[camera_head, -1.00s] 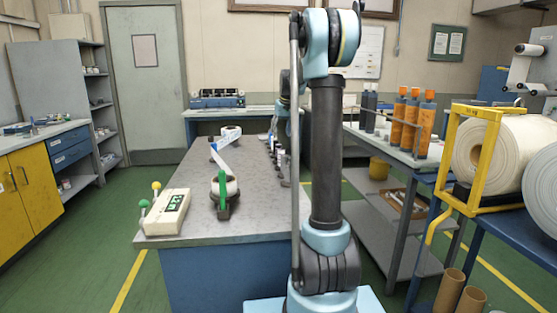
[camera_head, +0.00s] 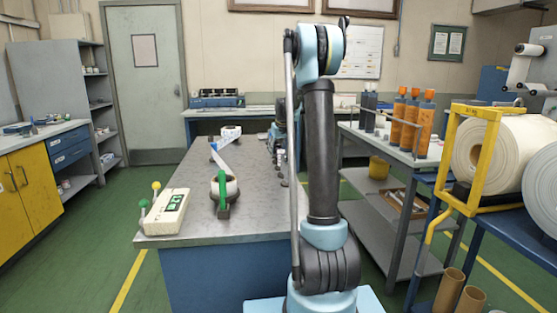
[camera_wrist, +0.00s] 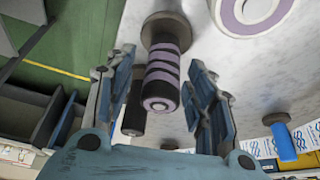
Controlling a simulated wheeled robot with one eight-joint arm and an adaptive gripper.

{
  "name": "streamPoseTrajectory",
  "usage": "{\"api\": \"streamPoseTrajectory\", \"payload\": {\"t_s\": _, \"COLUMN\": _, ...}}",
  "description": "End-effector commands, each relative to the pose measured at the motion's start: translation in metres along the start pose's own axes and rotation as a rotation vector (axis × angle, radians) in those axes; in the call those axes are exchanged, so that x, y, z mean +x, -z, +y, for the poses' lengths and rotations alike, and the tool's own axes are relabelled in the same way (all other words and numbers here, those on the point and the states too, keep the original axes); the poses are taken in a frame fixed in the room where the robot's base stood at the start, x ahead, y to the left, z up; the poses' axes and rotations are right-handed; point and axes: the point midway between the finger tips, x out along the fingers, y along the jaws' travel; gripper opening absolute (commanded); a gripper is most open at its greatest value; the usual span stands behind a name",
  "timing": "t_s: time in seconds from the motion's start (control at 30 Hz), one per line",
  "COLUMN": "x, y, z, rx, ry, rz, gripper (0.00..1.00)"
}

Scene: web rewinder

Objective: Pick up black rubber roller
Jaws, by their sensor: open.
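In the wrist view, my gripper (camera_wrist: 161,62) is open, with a finger on each side of a roller (camera_wrist: 161,85) banded in black and pale purple. This roller stands on a round brown base, and a gap shows between it and the right finger. Whether the left finger touches it is unclear. A plain dark roller (camera_wrist: 133,118), which looks black, is partly hidden behind the left finger and the banded roller. A blue roller (camera_wrist: 285,142) on a round base is at the lower right. In the head view my gripper is mostly hidden behind my arm.
A white ring with a purple inner edge (camera_wrist: 228,15) lies near the right finger. A cart with orange bottles (camera_head: 401,112) stands at the right.

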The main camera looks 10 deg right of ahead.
Motion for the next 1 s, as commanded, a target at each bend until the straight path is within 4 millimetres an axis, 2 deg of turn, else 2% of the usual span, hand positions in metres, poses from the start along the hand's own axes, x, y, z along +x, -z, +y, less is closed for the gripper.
{"api": "streamPoseTrajectory", "payload": {"t_s": 0.13, "x": 0.016, "y": 0.000, "z": 0.000, "rx": 0.000, "ry": 0.000, "rz": 0.000, "gripper": 0.49}}
{"api": "streamPoseTrajectory", "payload": {"t_s": 0.37, "x": 0.017, "y": 0.000, "z": 0.000, "rx": 0.000, "ry": 0.000, "rz": 0.000, "gripper": 0.49}}
{"api": "streamPoseTrajectory", "payload": {"t_s": 0.5, "x": 0.017, "y": 0.000, "z": 0.001, "rx": 0.001, "ry": 0.000, "rz": 0.000, "gripper": 0.18}}
{"api": "streamPoseTrajectory", "payload": {"t_s": 0.6, "x": 0.017, "y": 0.000, "z": 0.001, "rx": 0.001, "ry": 0.000, "rz": 0.000, "gripper": 0.00}}
{"api": "streamPoseTrajectory", "payload": {"t_s": 1.0, "x": 0.015, "y": 0.000, "z": 0.001, "rx": 0.001, "ry": -0.001, "rz": 0.001, "gripper": 0.00}}
